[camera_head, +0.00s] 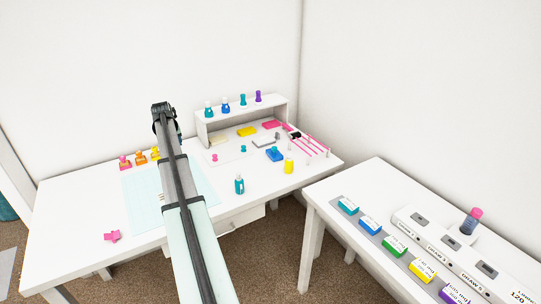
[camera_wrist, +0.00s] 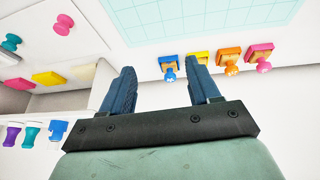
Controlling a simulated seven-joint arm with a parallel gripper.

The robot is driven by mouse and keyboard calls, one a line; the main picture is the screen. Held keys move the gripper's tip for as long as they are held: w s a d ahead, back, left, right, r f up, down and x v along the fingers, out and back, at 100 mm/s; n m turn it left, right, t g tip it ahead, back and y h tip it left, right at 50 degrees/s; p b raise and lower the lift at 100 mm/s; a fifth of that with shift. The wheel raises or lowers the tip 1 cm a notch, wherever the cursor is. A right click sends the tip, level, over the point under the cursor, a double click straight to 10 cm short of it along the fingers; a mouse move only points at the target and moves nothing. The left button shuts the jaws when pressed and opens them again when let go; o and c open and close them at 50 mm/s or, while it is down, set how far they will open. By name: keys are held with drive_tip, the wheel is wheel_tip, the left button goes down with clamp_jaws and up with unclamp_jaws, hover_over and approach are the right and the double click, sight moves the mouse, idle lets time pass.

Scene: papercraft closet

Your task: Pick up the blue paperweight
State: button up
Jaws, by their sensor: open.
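My gripper (camera_head: 163,108) is raised above the back of the white desk, in front of the wall. In the wrist view its two fingers (camera_wrist: 161,84) are apart with nothing held between them. I cannot tell for certain which is the paperweight.
The row's orange piece (camera_head: 140,158) stands beside a pale grid mat (camera_head: 142,190). A white shelf (camera_head: 242,108) carries several bottles. A second table (camera_head: 335,198) is at right.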

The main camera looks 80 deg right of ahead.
drive_tip(key=s+d+r+m+g, duration=0.1)
drive_tip(key=s+d+m, duration=0.1)
drive_tip(key=s+d, duration=0.5)
drive_tip(key=s+d+r+m+g, duration=0.1)
drive_tip(key=s+d+m, duration=0.25)
drive_tip(key=s, duration=0.75)
drive_tip(key=m+g, duration=0.1)
drive_tip(key=m, duration=0.3)
approach(274, 147)
drive_tip(key=x, duration=0.8)
drive_tip(key=shift+s+a+f, duration=0.1)
drive_tip(key=shift+f, duration=0.25)
clamp_jaws()
